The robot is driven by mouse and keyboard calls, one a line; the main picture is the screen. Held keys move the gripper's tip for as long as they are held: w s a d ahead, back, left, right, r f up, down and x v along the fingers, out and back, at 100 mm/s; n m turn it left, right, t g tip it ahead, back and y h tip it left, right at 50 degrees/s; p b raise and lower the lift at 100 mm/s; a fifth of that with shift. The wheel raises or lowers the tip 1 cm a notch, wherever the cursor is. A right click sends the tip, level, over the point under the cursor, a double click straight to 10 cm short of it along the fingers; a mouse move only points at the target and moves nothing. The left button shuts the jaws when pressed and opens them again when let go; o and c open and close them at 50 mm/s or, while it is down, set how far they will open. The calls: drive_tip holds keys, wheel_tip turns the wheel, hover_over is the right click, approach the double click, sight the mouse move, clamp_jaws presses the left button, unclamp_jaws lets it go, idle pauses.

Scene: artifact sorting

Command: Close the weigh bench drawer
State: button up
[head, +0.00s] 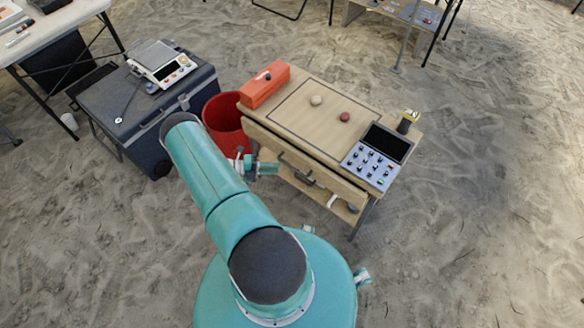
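The wooden bench (300,122) stands right of centre in the head view, and I take it as the weigh bench. Its drawer (330,184) faces me, with a dark bar handle (298,171) on the front. A dark gap shows between the bench top and the drawer front, so the drawer looks slightly open.
On the bench are an orange box (264,86), a pale stone (316,100), a reddish stone (345,117) and a keypad device (376,157). A red bucket (224,112) stands left of it. A blue case (130,105) carries a scale (163,65). Sand at right is clear.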

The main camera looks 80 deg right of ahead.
sight(293, 168)
drive_tip(key=x, duration=0.8)
drive_tip(key=shift+s+f, duration=0.1)
drive_tip(key=shift+s, duration=0.05)
drive_tip(key=shift+c, duration=0.4)
clamp_jaws()
